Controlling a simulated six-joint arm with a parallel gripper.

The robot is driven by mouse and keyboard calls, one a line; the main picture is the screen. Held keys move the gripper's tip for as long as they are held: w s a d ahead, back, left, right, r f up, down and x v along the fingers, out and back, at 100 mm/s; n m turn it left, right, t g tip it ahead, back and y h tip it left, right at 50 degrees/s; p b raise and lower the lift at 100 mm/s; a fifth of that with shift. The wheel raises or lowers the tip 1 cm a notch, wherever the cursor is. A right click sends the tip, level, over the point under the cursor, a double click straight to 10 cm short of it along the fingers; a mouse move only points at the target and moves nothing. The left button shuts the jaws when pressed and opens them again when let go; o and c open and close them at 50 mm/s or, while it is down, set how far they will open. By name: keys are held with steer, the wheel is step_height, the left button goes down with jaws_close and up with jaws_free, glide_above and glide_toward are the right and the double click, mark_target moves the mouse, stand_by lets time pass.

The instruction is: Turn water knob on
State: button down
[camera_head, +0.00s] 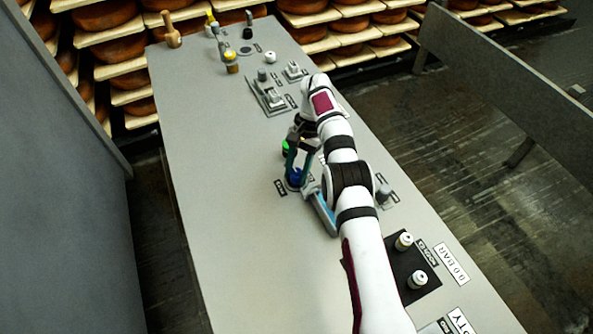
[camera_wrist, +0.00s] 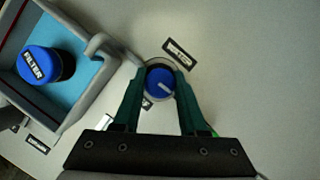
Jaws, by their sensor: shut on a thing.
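A round blue knob (camera_wrist: 160,86) with a pale pointer line sits on the grey panel, in the middle of the wrist view. A small label lies just beyond it; I cannot read it surely. My gripper (camera_wrist: 158,78) has its two green fingers on either side of the knob, closed on it. In the head view my gripper (camera_head: 295,174) points down at the blue knob (camera_head: 294,181), which is partly hidden by the fingers.
A grey-walled tray with a light blue floor (camera_wrist: 88,71) holds a blue cylinder marked FILTER (camera_wrist: 42,65), left of the knob. A green button (camera_head: 285,146) is just beyond my gripper. White knobs (camera_head: 404,242) stand near right. The panel's left side is clear.

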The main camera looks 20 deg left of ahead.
mark_target(293, 175)
steer(key=shift+c, duration=2.2)
jaws_free()
step_height(293, 175, up, 4)
steer(key=shift+r, duration=0.1)
steer(key=d+r, duration=0.6)
steer(key=d, duration=0.5)
steer(key=shift+d+r, duration=0.35)
steer(key=shift+r, duration=0.05)
steer(key=shift+w, duration=0.1)
